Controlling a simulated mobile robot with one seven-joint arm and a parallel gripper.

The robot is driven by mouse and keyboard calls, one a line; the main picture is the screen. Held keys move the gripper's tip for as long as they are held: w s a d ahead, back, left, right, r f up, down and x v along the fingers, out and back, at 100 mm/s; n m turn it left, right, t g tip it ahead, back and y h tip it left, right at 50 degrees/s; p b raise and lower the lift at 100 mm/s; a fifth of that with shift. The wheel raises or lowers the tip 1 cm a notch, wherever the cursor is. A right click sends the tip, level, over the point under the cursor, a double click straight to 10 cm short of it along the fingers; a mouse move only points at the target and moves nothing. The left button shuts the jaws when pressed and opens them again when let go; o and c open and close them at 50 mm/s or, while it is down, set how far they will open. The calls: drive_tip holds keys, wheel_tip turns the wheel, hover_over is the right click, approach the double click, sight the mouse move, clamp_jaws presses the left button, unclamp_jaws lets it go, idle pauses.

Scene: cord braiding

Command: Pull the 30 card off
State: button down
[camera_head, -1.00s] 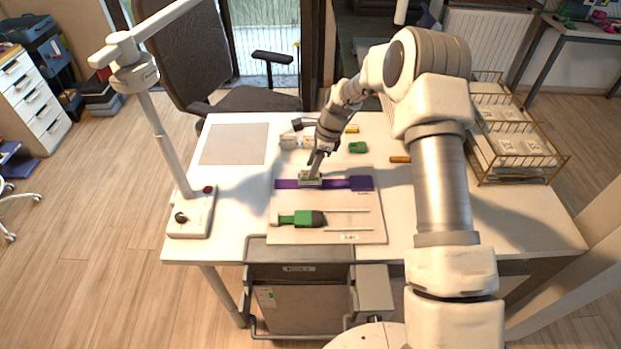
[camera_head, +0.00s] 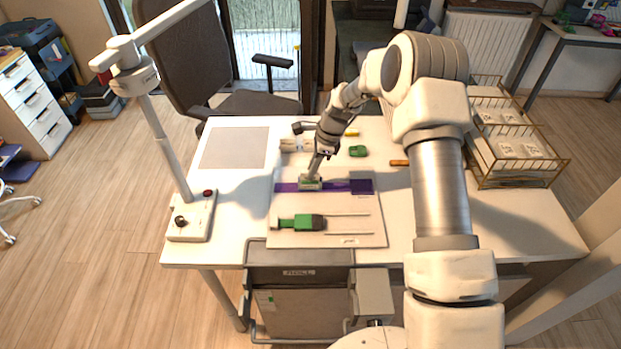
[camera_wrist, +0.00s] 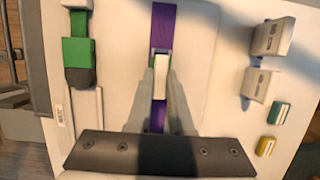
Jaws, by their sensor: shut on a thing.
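My gripper (camera_head: 311,179) is over the purple strap (camera_head: 340,186) on the pale board (camera_head: 376,236). In the wrist view, my gripper (camera_wrist: 161,90) is shut on a small whitish card (camera_wrist: 161,72), with green showing around it. The card is over the strap (camera_wrist: 165,28), which runs past it at both ends. I cannot read a number on the card. In the head view, a pale green piece (camera_head: 310,186) sits under the fingertips, partly hidden by them. I cannot tell whether the card is still seated on the strap.
A green-and-black piece (camera_head: 303,222) lies nearer on the board, beside thin rods. Two labelled grey blocks (camera_wrist: 270,37) and small green (camera_head: 358,151) and yellow (camera_head: 351,132) pieces lie behind. A lamp base (camera_head: 192,218) stands left. A wire rack (camera_head: 520,184) stands right.

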drive_tip(key=shift+r, duration=0.2)
idle(0.6)
drive_tip(key=shift+r+p, duration=1.85)
drive_tip(key=shift+r, duration=1.05)
